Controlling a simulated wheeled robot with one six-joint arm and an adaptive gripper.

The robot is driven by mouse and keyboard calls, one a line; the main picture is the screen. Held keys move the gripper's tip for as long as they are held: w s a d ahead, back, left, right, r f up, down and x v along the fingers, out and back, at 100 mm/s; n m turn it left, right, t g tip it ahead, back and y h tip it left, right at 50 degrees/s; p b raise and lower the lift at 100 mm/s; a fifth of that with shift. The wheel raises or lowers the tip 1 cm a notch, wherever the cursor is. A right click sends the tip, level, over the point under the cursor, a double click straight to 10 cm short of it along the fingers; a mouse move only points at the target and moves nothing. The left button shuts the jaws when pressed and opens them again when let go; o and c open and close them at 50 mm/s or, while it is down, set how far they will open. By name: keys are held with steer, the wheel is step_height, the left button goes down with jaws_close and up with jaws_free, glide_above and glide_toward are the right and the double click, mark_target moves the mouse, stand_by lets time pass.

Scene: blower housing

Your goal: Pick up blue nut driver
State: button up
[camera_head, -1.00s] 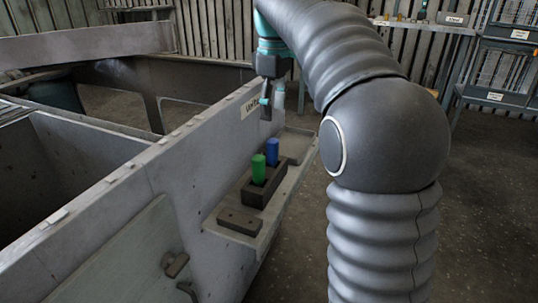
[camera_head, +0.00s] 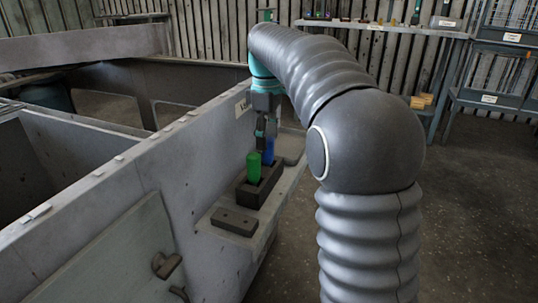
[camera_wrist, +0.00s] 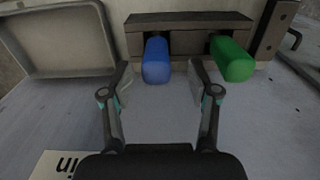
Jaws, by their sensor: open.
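The blue nut driver (camera_head: 268,151) stands upright in a dark holder block (camera_head: 262,188) on a small shelf fixed to the grey housing wall. A green-handled driver (camera_head: 253,167) stands beside it in the same block. My gripper (camera_head: 263,141) is close to the blue handle and partly covers it in the head view. In the wrist view my gripper (camera_wrist: 160,88) is open, with its fingers on either side of the blue handle (camera_wrist: 156,60) and slightly short of it. The green handle (camera_wrist: 232,58) lies outside the right finger. The blue driver's shaft is hidden in the block.
The shelf (camera_head: 213,226) also carries a flat dark block (camera_head: 234,221) in front and a shallow tray (camera_wrist: 62,38). The housing wall (camera_head: 160,170) rises close on the left. A rack with small items (camera_head: 385,25) stands at the back.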

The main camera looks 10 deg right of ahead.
mark_target(268, 151)
step_height(268, 151, down, 5)
steer(key=shift+d+r+b, duration=0.1)
steer(key=shift+d+b, duration=0.05)
steer(key=shift+b, duration=0.5)
steer(key=shift+w, duration=0.1)
jaws_close()
